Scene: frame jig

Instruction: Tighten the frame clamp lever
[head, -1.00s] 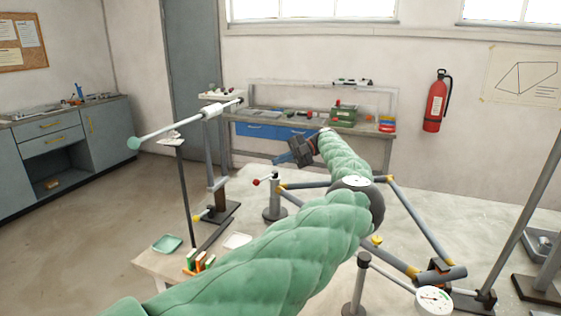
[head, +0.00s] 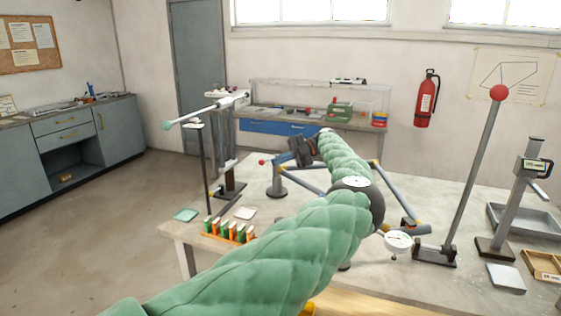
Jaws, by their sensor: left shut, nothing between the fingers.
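A long grey lever rod (head: 473,175) with a red ball (head: 498,92) leans up to the right from a dark base (head: 434,255) on the right of the table. A short post (head: 277,182) with a small red knob (head: 262,162) stands near the frame's left end. The tube frame (head: 393,193) is partly hidden behind my green left arm. My left gripper (head: 296,150) is dark, shut and empty, above the post and far left of the long lever. My right gripper is out of view.
A round dial gauge (head: 398,240) is right of my arm. A height gauge (head: 517,195), grey tray (head: 525,222) and wooden box (head: 544,265) stand at the right. A rack of orange and green pieces (head: 229,231) sits at the table's left edge (head: 168,231). A stand holds a slanted rod (head: 197,115).

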